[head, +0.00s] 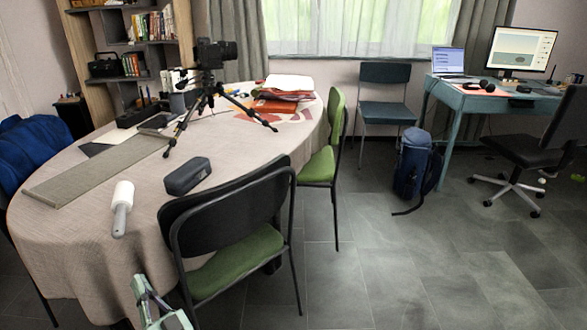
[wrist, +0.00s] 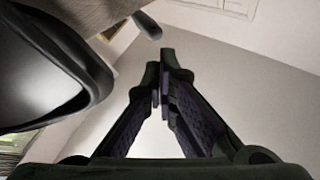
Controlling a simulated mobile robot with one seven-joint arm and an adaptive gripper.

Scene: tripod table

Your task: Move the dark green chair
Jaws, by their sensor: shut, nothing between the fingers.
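A chair with a black back and a dark green seat (head: 235,262) stands at the table's near side, its back towards me. Its dark back and frame fill the left of the wrist view (wrist: 40,75). A brighter green chair (head: 320,166) stands at the table's right side. A dark teal chair (head: 384,95) stands by the window. My gripper (head: 138,285) is low at the bottom of the head view, left of the near chair and apart from it. In the wrist view its fingers (wrist: 165,70) are together and empty.
The oval table (head: 60,235) with a beige cloth bears a camera tripod (head: 205,105), a dark case (head: 187,176) and a white-headed tool (head: 122,205). A blue backpack (head: 413,165), a desk (head: 490,102) and an office chair (head: 530,145) stand right. Grey floor (head: 400,265) is clear at front right.

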